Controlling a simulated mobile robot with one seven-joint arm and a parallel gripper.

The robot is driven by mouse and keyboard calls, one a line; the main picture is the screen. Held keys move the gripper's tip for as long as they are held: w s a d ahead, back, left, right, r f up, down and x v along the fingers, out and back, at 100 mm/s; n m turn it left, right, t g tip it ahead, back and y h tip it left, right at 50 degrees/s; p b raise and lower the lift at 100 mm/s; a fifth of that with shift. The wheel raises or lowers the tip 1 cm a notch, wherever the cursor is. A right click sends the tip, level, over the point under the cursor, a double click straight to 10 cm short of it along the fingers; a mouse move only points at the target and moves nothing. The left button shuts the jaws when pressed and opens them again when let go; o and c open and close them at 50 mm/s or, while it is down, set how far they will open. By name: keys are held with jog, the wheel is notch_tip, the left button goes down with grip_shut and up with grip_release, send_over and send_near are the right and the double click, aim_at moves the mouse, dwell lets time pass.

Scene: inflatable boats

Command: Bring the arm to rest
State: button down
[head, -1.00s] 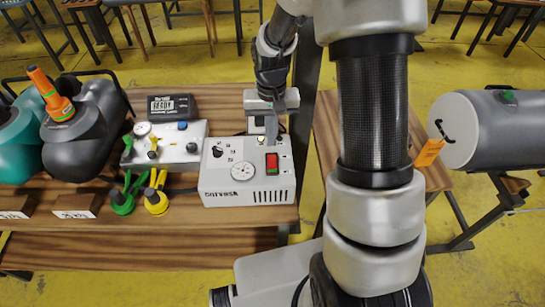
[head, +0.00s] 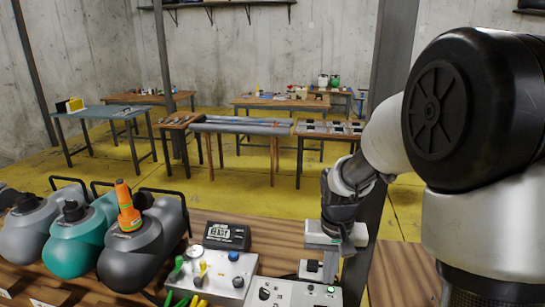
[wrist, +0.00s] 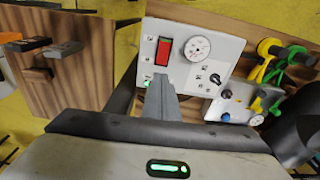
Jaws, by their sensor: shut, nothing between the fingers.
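My gripper (head: 334,237) hangs above the back part of the white control box (head: 284,294). In the wrist view its fingers (wrist: 164,84) are together and empty, pointing at the box (wrist: 217,48). The box carries a red rocker switch (wrist: 164,48), a round gauge (wrist: 196,48) and a black knob (wrist: 215,78). A small lamp (head: 330,289) on the box glows green. My arm is bent, with the elbow high at the right of the head view. The front of the box is cut off in the head view.
A grey box with valves (head: 214,275) and a black display reading READY (head: 227,236) stand to the left. Grey and teal rolled boats (head: 75,238) lie further left. A dark post (head: 384,190) rises close behind my gripper. Several tables stand far back.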

jog(key=s+r+n+t, duration=0.1)
jog(key=s+r+t, duration=0.3)
jog(key=s+r, duration=1.2)
jog(key=shift+s+r+n+t, duration=0.3)
jog(key=shift+s+n, duration=0.1)
jog(key=shift+s, duration=0.75)
